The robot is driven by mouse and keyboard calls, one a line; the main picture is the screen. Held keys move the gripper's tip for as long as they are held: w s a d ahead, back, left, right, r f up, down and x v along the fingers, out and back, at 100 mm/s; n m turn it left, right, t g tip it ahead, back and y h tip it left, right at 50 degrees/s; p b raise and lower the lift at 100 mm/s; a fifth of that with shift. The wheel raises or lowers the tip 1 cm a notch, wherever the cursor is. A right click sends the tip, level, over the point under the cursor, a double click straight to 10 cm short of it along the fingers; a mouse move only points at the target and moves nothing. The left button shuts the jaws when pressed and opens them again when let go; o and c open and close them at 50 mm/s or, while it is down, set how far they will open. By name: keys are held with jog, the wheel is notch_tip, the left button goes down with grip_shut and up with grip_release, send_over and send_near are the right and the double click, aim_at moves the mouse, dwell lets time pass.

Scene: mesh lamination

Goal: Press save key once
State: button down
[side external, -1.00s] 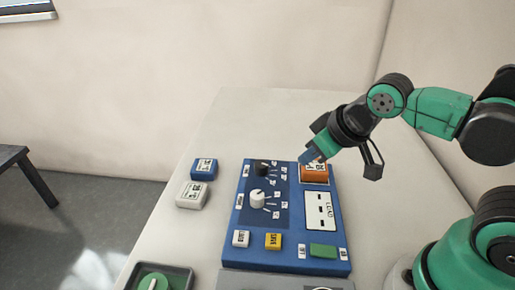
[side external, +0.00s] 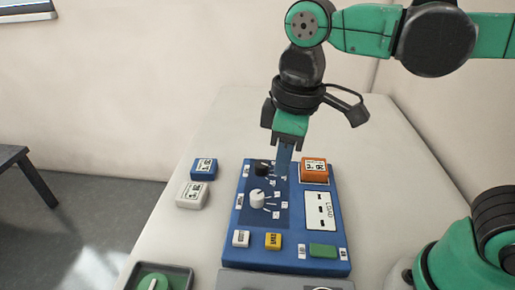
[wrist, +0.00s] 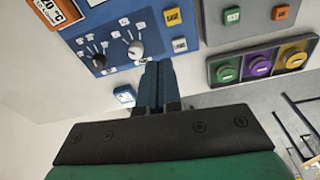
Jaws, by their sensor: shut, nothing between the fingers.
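The yellow save key (side external: 273,241) sits near the front edge of the blue control panel (side external: 334,262), between a white key and a green block. In the wrist view the yellow key (wrist: 172,17) shows its lettering at the top, beyond my fingertips. My gripper (side external: 282,176) is shut and empty, pointing down above the back part of the panel, behind the save key and apart from it. In the wrist view its closed blue fingers (wrist: 158,64) reach toward the panel edge.
The panel carries a black knob (side external: 262,169), a white knob (side external: 258,197), an orange display block (side external: 314,171) and a white key (side external: 241,238). Blue (side external: 204,168) and white (side external: 192,194) blocks stand to its left. A tray (wrist: 266,62) holds coloured round knobs.

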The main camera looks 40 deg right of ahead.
aim_at(272, 238)
jog(key=shift+s+a+r+n+g, duration=0.2)
jog(key=shift+a+n+g, duration=0.15)
jog(key=shift+a, duration=0.15)
jog(key=shift+s+a+r+n+g, duration=0.25)
jog(key=shift+a+n, duration=0.1)
jog(key=shift+a, duration=0.15)
jog(key=shift+f, duration=0.15)
notch_tip(272, 238, down, 14)
jog(key=shift+r, duration=0.1)
jog(key=shift+w+f, duration=0.1)
jog(key=shift+f, duration=0.85)
jog(key=shift+r, duration=0.15)
jog(key=shift+r, duration=4.15)
